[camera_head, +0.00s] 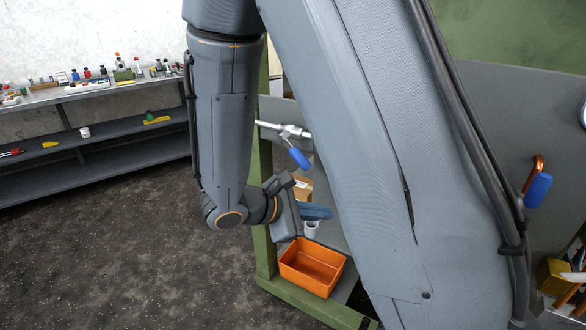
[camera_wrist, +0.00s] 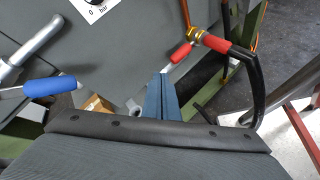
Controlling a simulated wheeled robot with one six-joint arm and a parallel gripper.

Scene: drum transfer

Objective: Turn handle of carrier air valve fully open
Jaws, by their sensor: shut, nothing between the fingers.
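A valve with a blue handle (camera_head: 299,158) sits on a silver pipe in front of the grey panel in the head view. The blue handle also shows at the left of the wrist view (camera_wrist: 50,87). In the wrist view a small red lever (camera_wrist: 180,53) sits beside a brass fitting (camera_wrist: 196,35) with a black hose. I cannot tell which one is the carrier air valve. My gripper (camera_head: 322,212) is below the blue handle, apart from it. Its blue fingers (camera_wrist: 162,82) are shut and empty, pointing toward the red lever, with a visible gap.
An orange bin (camera_head: 312,268) stands below my gripper on the green frame. Another blue handle (camera_head: 538,190) on a copper pipe is at the far right. A gauge (camera_wrist: 93,5) shows on the panel. Shelves (camera_head: 100,93) with small items stand at left; the dark floor before them is clear.

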